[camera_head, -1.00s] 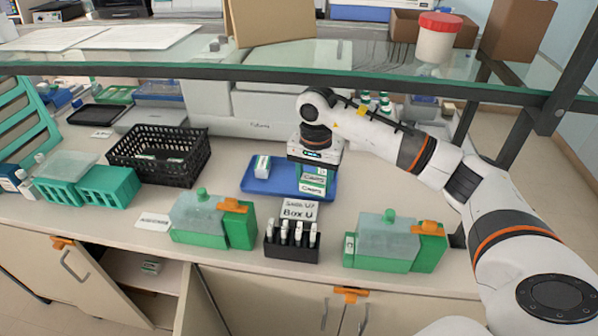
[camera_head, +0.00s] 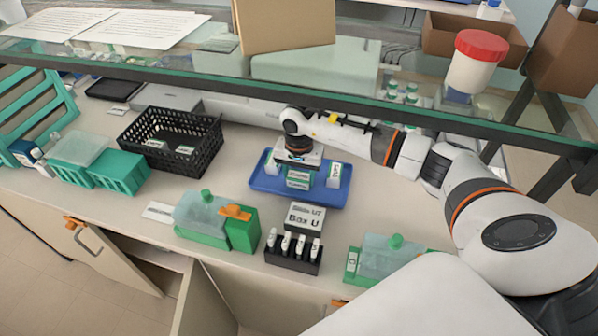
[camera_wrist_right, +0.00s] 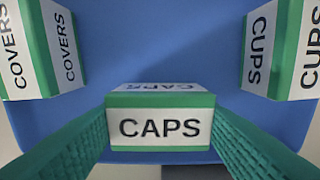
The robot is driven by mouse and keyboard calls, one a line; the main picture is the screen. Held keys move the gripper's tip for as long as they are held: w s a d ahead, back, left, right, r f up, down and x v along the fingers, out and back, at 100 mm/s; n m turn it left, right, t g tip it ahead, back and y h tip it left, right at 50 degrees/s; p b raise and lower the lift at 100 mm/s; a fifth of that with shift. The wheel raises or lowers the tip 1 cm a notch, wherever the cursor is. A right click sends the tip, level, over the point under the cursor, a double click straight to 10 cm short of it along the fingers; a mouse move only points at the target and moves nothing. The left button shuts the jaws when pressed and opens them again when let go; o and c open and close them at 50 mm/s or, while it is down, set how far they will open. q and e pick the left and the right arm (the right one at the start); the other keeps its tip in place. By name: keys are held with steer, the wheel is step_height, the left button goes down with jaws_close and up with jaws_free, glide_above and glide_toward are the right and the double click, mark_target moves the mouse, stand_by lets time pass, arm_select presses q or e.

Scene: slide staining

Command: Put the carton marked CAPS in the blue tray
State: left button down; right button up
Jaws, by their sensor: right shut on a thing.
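The carton marked CAPS (camera_wrist_right: 159,128) is white with green bands. It sits between the two green fingers of my right gripper (camera_wrist_right: 160,135), which is shut on it. In the head view the carton (camera_head: 298,181) is upright, below my right gripper (camera_head: 298,162), within the outline of the blue tray (camera_head: 268,186). The tray floor (camera_wrist_right: 160,40) fills most of the wrist view. I cannot tell whether the carton touches it. A COVERS carton (camera_wrist_right: 52,48) stands to its left and a CUPS carton (camera_wrist_right: 283,48) to its right, both apart from it. My left gripper is out of view.
A Box U sign (camera_head: 305,217) and a black rack of vials (camera_head: 292,252) stand in front of the tray. Green staining boxes (camera_head: 203,215) flank them. A black basket (camera_head: 172,140) is to the left. A glass shelf (camera_head: 400,105) crosses above the bench.

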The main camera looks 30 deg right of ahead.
mark_target(300, 174)
steer(key=shift+w+d+f, duration=0.1)
steer(key=shift+w+d, duration=0.05)
steer(key=shift+d, duration=0.05)
steer(key=shift+f, duration=0.15)
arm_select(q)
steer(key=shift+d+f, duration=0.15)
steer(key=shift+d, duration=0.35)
arm_select(e)
steer(key=o, duration=1)
steer(key=shift+r, duration=0.2)
steer(key=shift+r, duration=0.2)
arm_select(q)
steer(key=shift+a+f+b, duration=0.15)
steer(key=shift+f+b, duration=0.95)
steer(key=shift+b, duration=0.2)
arm_select(e)
steer(key=shift+r, duration=5.85)
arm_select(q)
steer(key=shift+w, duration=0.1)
